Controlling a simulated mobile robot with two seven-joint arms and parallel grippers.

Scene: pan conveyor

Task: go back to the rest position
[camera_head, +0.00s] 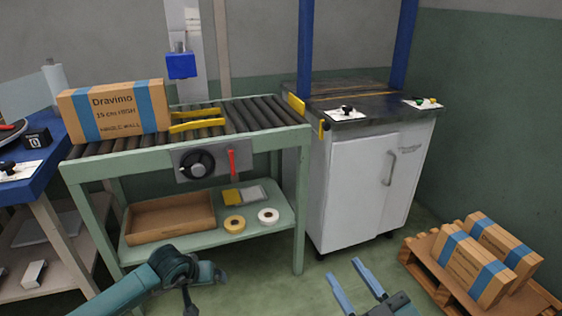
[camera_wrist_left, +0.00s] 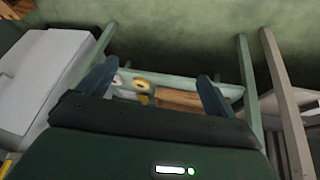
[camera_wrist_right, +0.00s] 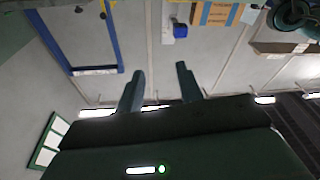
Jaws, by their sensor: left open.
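My right gripper (camera_head: 344,270) is low at the bottom of the head view, in front of the white cabinet. Its two blue-grey fingers are apart with nothing between them. In the right wrist view the fingers of the right gripper (camera_wrist_right: 160,69) are also apart and empty. My left arm comes in at the bottom left of the head view, in front of the conveyor's lower shelf; its fingertips are not clear there. In the left wrist view the left gripper (camera_wrist_left: 159,72) has its fingers wide apart, with the shelf seen beyond them and nothing held.
A Dravimo carton (camera_head: 115,112) stands on the roller conveyor (camera_head: 262,114). Its lower shelf holds an open cardboard box (camera_head: 170,219) and tape rolls. The white cabinet (camera_head: 352,178) stands right of it. Cartons lie on a pallet (camera_head: 425,262) at right. Floor between is clear.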

